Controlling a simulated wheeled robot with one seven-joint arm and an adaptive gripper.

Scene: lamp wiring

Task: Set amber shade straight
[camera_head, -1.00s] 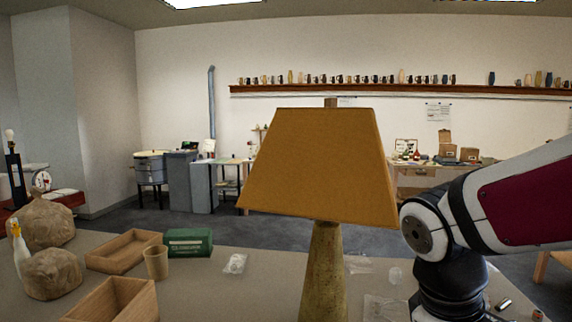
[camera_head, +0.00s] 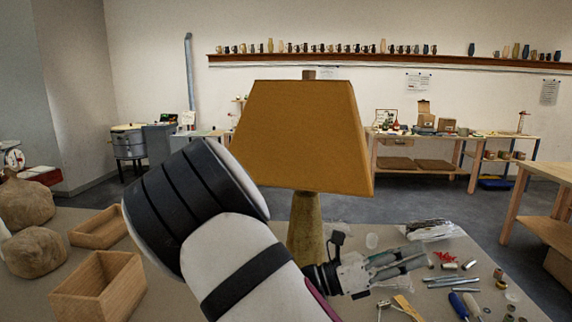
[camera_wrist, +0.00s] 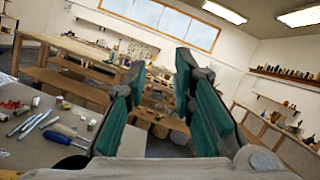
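The amber shade (camera_head: 300,137) sits on top of the lamp base (camera_head: 305,230), a tapered mottled column. The shade's lower edge slopes down toward the right, so it looks tilted. A short brown post (camera_head: 308,75) shows above its top. My gripper (camera_head: 424,257) is right of the lamp base, low over the table, with its fingers pointing right, away from the lamp. In the wrist view, the two teal-padded fingers (camera_wrist: 162,62) stand apart with nothing between them. My arm crosses in front of the lamp's lower part and hides the foot.
Screwdrivers (camera_head: 462,305), metal tubes (camera_head: 450,282) and small parts crowd the table's right side. A plastic bag (camera_head: 430,230) lies behind them. Wooden boxes (camera_head: 105,285) and paper-wrapped lumps (camera_head: 35,250) stand at the left.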

